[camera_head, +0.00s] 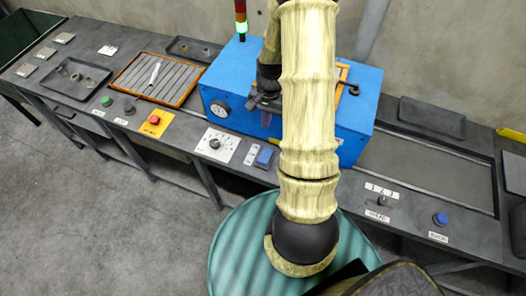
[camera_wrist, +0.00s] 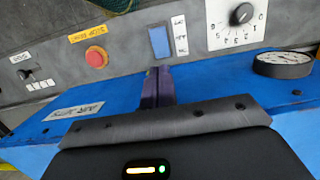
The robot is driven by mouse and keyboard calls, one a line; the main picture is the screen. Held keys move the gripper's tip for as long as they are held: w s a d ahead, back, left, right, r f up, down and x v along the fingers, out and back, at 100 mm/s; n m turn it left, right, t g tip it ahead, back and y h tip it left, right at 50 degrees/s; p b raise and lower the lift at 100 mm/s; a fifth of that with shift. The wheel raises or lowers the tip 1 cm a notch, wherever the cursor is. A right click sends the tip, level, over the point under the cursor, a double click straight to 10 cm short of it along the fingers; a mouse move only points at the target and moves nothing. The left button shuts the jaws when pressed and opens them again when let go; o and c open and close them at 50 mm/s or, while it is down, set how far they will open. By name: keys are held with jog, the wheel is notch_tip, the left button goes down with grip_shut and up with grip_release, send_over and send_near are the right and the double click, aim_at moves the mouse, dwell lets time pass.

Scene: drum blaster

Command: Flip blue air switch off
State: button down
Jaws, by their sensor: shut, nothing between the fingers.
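A blue rectangular rocker switch (camera_wrist: 159,42) sits on the grey panel in the wrist view, with small white labels beside it. In the head view the blue switch (camera_head: 264,157) is on the bench front, just left of my arm. Which way it is tipped is hard to tell. My gripper (camera_wrist: 155,77) is shut and empty, its dark fingers pointing at the near edge of the switch in the wrist view; contact cannot be made out. In the head view my gripper (camera_head: 257,104) is over the blue machine's front, partly hidden by my arm.
The blue machine (camera_head: 347,127) carries a round gauge (camera_wrist: 285,62). Near the switch are a dial (camera_wrist: 241,14) on a white plate and a red stop button (camera_wrist: 96,57). A round blue button (camera_head: 440,219) lies farther right. A green drum (camera_head: 236,250) stands in front.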

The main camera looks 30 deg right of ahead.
aim_at(263, 158)
jog(key=f+p, duration=0.1)
jog(key=f, duration=0.4)
jog(key=s+a+f+p, duration=0.1)
jog(key=f+p, duration=0.1)
jog(key=f, duration=0.4)
jog(key=a+f+p, duration=0.1)
jog(key=f, duration=0.4)
jog(key=shift+s+f+p, duration=0.25)
jog(key=shift+s+p, duration=0.05)
jog(key=shift+p, duration=0.05)
jog(key=shift+f, duration=0.1)
